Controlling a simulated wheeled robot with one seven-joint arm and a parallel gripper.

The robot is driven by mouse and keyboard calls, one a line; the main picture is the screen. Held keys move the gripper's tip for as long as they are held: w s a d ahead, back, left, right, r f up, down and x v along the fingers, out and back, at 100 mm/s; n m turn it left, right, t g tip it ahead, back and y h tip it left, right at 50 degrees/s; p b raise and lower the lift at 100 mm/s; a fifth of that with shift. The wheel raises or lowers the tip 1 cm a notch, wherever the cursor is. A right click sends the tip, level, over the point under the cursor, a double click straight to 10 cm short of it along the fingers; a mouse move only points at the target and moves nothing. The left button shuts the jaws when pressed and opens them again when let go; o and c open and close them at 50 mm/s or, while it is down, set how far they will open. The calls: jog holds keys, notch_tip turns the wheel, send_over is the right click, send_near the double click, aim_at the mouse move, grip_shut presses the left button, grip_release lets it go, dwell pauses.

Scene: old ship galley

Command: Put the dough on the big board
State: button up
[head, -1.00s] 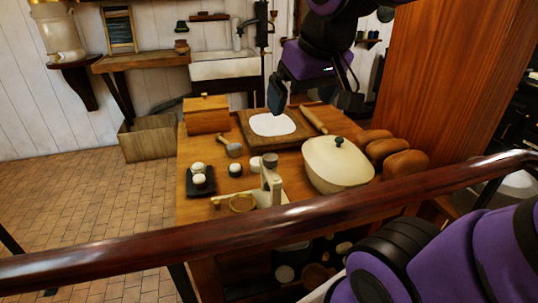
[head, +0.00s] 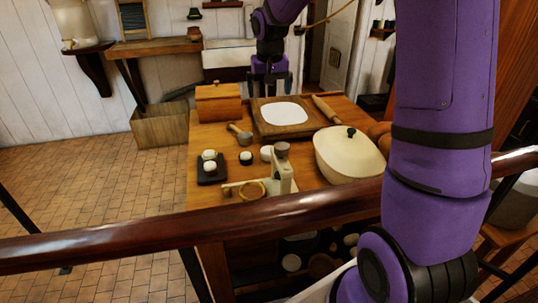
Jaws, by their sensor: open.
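The big wooden board (head: 262,129) lies toward the far side of the table, with a flat white round patch (head: 284,112) on it. I cannot tell whether this patch is flour or flattened dough. Two small white dough-like balls (head: 210,166) sit on a dark tray (head: 204,179) at the table's left. Two more small white pieces stand nearby, one with a dark lower part (head: 246,156) and a paler one (head: 267,153). My gripper (head: 272,88) is open, pointing down near the board's far edge, with nothing seen between its fingers.
A wooden box (head: 219,103) and a scoop (head: 240,133) stand left of the board. A rolling pin (head: 326,108) lies at its right, near a cream lidded pot (head: 345,158). A dark rail (head: 150,238) crosses the foreground.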

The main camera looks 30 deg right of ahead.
jog(key=w+d+f+m, duration=0.1)
jog(key=w+d+f, duration=0.1)
jog(key=w+f, duration=0.35)
jog(key=w+d+f+m+g+y, duration=0.1)
jog(key=w+d+f, duration=0.15)
jog(key=f, duration=0.55)
jog(key=w+d+f+m, duration=0.1)
jog(key=w+d+f, duration=0.25)
jog(key=f, duration=1.05)
jog(key=w+a+f, duration=0.1)
jog(key=f, duration=0.3)
jog(key=shift+f, duration=0.35)
jog(key=shift+c, duration=0.2)
jog(key=c, duration=1.1)
jog(key=shift+o, duration=0.2)
jog(key=shift+r, duration=0.15)
